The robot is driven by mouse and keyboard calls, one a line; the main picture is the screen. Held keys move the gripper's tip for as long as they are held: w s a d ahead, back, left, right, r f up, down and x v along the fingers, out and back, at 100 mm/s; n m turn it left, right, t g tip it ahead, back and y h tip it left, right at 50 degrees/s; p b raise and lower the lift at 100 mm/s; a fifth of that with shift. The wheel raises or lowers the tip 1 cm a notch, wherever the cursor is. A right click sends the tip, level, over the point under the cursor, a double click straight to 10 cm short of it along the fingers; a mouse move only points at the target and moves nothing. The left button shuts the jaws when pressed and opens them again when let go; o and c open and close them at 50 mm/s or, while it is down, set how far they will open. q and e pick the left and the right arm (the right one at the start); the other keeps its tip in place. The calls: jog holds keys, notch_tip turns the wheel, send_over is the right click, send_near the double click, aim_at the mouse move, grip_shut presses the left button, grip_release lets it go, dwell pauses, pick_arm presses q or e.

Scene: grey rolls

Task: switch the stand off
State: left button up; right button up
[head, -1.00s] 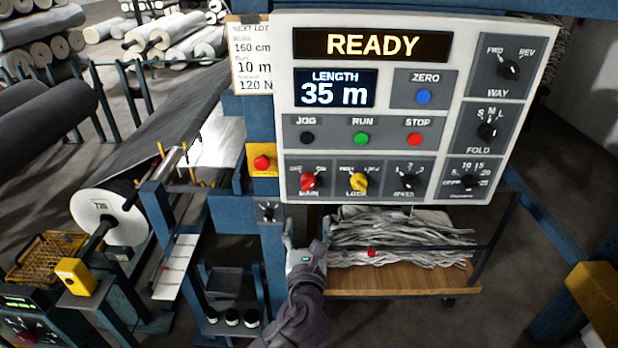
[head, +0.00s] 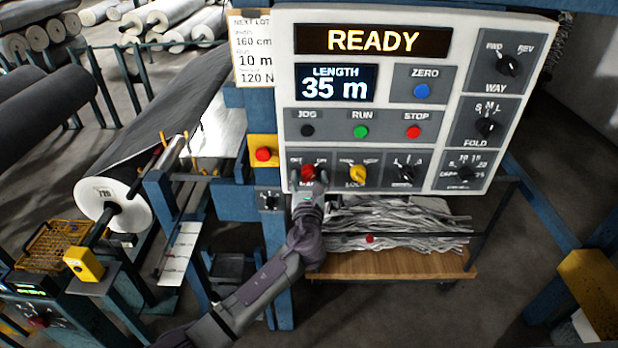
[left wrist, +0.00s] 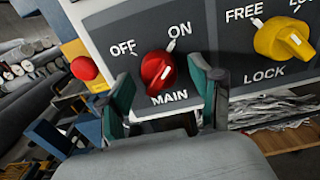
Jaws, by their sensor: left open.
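The white control panel (head: 290,120) of the stand shows a lit READY display (head: 373,42) and a LENGTH display reading 35 m. The red MAIN knob (left wrist: 158,68) is at the panel's lower left, between OFF and ON labels; its white mark points up and right, towards ON. In the head view the knob (head: 308,171) is partly covered by my left gripper (head: 309,182). In the left wrist view my left gripper (left wrist: 164,90) is open, one finger on each side of the knob, with gaps visible. I cannot tell how deep the fingertips reach.
The yellow LOCK knob (left wrist: 284,40) sits close to the right of MAIN. A red button on a yellow box (head: 263,154) is just left of the panel. A small dial (head: 269,200) is below it.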

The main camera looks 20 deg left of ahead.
pick_arm(q)
jog(key=c, duration=1)
jog(key=shift+c, duration=0.8)
